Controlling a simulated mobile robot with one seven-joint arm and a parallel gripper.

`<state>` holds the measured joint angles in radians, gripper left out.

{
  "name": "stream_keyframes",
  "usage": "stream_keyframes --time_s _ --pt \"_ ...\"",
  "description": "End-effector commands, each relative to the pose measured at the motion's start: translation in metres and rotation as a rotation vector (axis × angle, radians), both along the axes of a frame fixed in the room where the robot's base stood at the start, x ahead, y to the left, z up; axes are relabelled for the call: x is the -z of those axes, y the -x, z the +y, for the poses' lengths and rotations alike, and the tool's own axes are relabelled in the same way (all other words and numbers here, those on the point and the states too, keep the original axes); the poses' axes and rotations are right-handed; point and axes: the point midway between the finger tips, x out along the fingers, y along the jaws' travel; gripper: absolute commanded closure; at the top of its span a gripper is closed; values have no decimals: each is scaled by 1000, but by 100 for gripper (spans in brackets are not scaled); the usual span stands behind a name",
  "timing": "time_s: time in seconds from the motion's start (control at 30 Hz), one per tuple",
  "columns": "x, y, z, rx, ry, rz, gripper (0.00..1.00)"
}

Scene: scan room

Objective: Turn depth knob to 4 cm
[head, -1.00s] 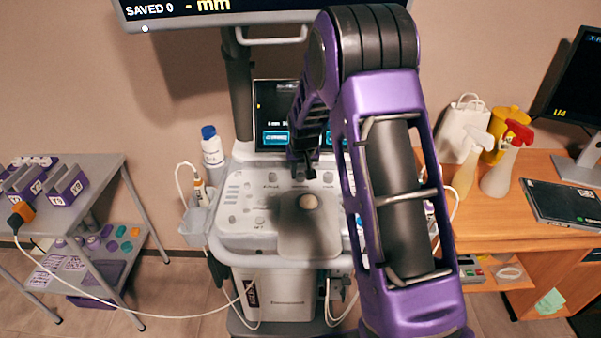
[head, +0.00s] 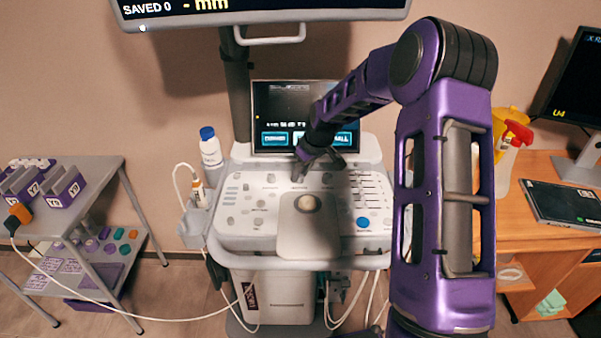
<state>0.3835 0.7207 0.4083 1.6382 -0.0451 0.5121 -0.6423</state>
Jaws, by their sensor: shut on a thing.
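The ultrasound console's control panel (head: 240,215) is in the middle of the head view. It has a row of small knobs along its back edge. My gripper (head: 299,173) reaches down from the right and is shut on a knob near the middle of that row. The fingers hide this knob, and its label and pointer cannot be read. A free knob (head: 271,178) stands to its left and another knob (head: 327,178) to its right. The small touch screen (head: 290,100) behind the panel is lit, partly covered by my arm; its small text is too blurred to read.
A blue-capped bottle (head: 211,150) and a probe holder (head: 195,222) stand at the left. A large monitor (head: 260,8) hangs above. A wooden desk (head: 540,235) is at the right.

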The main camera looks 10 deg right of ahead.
Motion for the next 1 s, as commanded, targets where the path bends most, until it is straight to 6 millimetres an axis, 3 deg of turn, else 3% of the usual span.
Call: stream_keyframes --time_s 0.57,0.6,0.73,1.0 --pt "0 0 0 -38 1 1 100" --pt "0 0 0 -38 1 1 64" --pt "0 0 0 -38 1 1 41" --pt "0 0 0 -38 1 1 38"
